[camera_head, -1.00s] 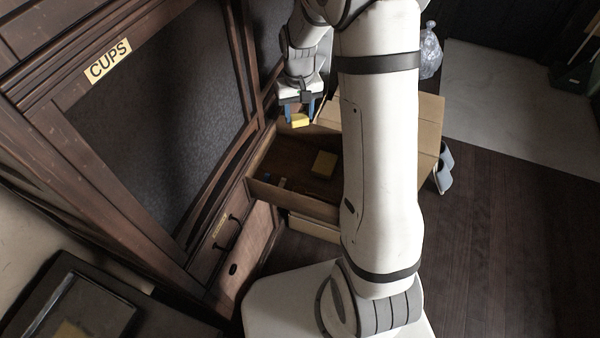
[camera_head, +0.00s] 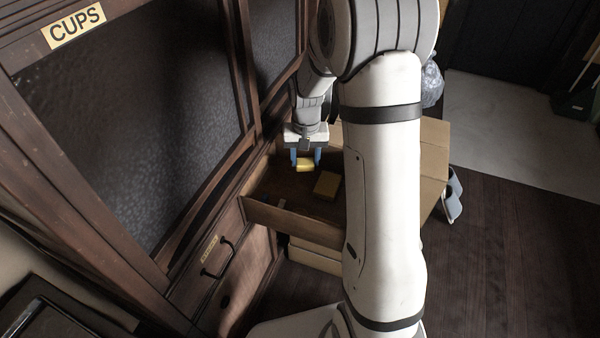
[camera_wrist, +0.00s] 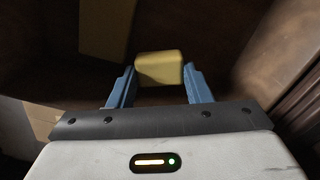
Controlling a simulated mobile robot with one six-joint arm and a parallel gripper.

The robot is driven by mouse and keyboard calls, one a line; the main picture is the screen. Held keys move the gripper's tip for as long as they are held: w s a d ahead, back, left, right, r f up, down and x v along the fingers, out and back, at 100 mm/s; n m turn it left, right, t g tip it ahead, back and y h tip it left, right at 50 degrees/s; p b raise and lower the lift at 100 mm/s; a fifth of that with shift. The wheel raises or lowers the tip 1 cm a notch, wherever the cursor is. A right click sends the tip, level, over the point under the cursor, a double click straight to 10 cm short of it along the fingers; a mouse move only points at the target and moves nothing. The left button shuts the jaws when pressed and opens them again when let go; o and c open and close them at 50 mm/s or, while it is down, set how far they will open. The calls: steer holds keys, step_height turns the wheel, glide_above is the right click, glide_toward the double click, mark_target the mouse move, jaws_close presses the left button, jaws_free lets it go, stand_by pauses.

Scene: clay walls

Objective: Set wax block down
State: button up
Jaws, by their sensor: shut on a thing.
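My gripper (camera_head: 305,163) is shut on a yellow wax block (camera_head: 304,166), held between its two blue fingers. The wrist view shows the block (camera_wrist: 159,68) between the fingertips, with the dark brown drawer floor beyond it. In the head view the gripper is over the open wooden drawer (camera_head: 270,217). The block appears above the drawer floor; the exact gap is hard to tell. A second yellow block (camera_head: 327,185) lies inside the drawer, to the right of the held one, and part of it shows at the top of the wrist view (camera_wrist: 106,28).
A dark wooden cabinet with a CUPS label (camera_head: 76,25) stands at left. A closed drawer with a dark handle (camera_head: 219,259) is beside the open one. A cardboard box (camera_head: 434,160) stands right of the drawer, partly behind my arm.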

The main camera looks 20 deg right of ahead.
mark_target(305, 160)
steer(key=shift+f+b, duration=0.5)
steer(key=shift+f, duration=1.35)
steer(key=shift+f, duration=0.2)
steer(key=o, duration=0.7)
steer(key=shift+r, duration=0.1)
